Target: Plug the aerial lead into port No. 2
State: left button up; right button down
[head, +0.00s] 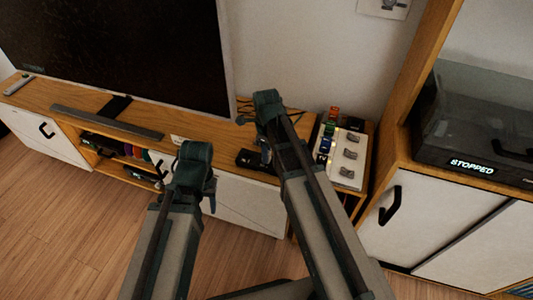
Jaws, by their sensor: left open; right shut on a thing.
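My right gripper (265,158) points down over the right part of the wooden TV console. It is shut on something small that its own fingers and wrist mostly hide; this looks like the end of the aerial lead. Thin dark cables lie on the console behind its wrist. My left gripper (210,200) is open and empty, in front of the console's front face. A white panel (345,160) with several grey fittings stands right of the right gripper. Coloured pieces in red, green and blue line its left side. Port numbers are too small to read.
A large dark TV (130,50) stands on the console (225,145), with a soundbar (105,122) before it. A small black box (250,160) is near the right gripper. A tall wooden cabinet at right holds a dark device (470,135) showing "STOPPED". The floor in front is clear.

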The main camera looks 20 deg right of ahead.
jog(key=shift+f, duration=0.3)
jog(key=c, duration=0.6)
grip_release()
jog(key=shift+r, duration=0.15)
notch_tip(320, 180, up, 14)
jog(key=p, duration=1.3)
jog(key=shift+f+p, duration=0.2)
jog(key=shift+p, duration=0.1)
jog(key=s+a+r+n+p, duration=0.3)
jog(key=s+n, duration=0.1)
jog(key=n, duration=0.5)
jog(key=s+a+r+n+p, duration=0.3)
jog(key=s+a+r+n, duration=0.1)
jog(key=n, duration=0.6)
jog(key=s+a+r+n+h+p, duration=0.1)
jog(key=s+a+r+n+p, duration=0.2)
jog(key=s+n, duration=0.3)
jog(key=shift+s+a+r+n+p, duration=0.15)
jog(key=shift+n+p, duration=0.15)
jog(key=shift+n, duration=0.6)
jog(key=shift+a+n+p, duration=0.1)
jog(key=shift+n+p, duration=0.15)
jog(key=shift+n, duration=0.65)
